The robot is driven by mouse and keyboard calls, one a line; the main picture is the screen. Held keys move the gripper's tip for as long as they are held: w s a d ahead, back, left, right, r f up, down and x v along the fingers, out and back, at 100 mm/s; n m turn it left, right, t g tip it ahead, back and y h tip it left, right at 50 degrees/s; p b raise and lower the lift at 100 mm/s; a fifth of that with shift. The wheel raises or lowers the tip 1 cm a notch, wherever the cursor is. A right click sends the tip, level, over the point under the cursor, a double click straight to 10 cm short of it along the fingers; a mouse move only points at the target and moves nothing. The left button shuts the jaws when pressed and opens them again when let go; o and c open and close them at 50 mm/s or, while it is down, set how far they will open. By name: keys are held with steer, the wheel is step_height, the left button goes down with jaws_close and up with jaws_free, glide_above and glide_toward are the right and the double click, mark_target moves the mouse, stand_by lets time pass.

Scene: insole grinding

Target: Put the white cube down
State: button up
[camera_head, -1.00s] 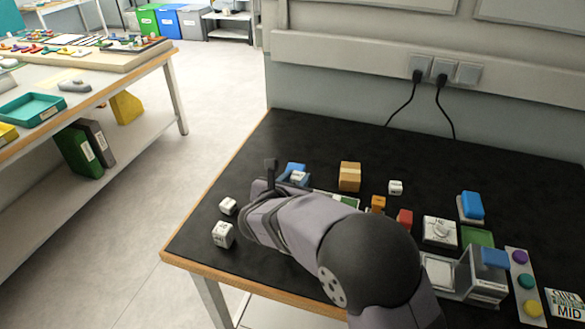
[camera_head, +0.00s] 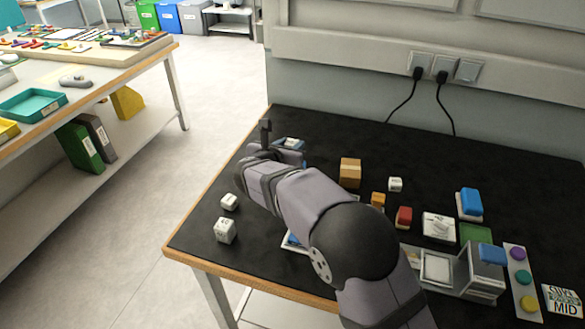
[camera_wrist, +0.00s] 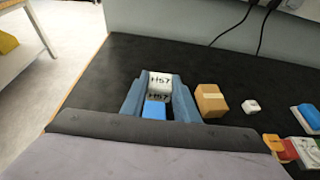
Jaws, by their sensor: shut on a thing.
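My gripper (camera_wrist: 158,98) is shut on a white cube (camera_wrist: 160,80) marked "H57". In the wrist view the cube sits between the two blue-grey fingers, with a blue patch (camera_wrist: 155,110) nearer the palm. In the head view my gripper (camera_head: 288,146) is over the far left part of the black table, with the white cube (camera_head: 291,142) showing small between the fingers. I cannot tell whether the cube touches the table.
Two other white cubes (camera_head: 229,201) (camera_head: 226,231) stand near the black table's (camera_head: 335,130) left edge. A cardboard box (camera_head: 350,172) and a small white cube (camera_head: 395,184) lie to the right. Behind them the table is clear up to the wall.

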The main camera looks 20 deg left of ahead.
steer(key=shift+f+p, duration=0.55)
steer(key=shift+f, duration=3.6)
steer(key=shift+f, duration=0.25)
steer(key=o, duration=1)
steer(key=shift+r, duration=0.1)
steer(key=shift+s+r, duration=0.1)
steer(key=shift+r, duration=0.1)
steer(key=b+v, duration=0.3)
steer(key=v, duration=0.9)
